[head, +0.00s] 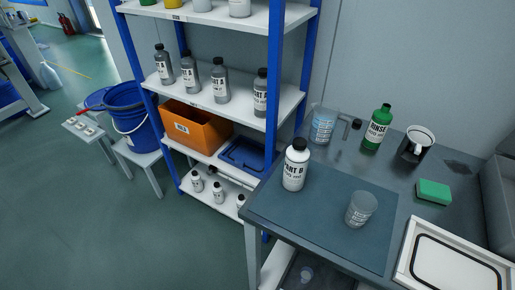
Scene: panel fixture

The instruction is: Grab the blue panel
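No thing in the head view is clearly a blue panel. A flat dark blue-grey mat (300,222) lies on the workbench top. A white framed panel (408,272) with a black line around its inside lies at the bench's lower right, cut off by the picture edge. A shallow blue tray (245,157) sits on a lower shelf of the rack. My gripper is not in view.
A white bottle (295,165) and a clear cup (361,209) stand on the mat. A clear jug (324,124), green bottle (378,127), dark mug (416,145) and green sponge (434,192) are behind. The blue-post rack (272,70) holds bottles and an orange bin (195,128).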

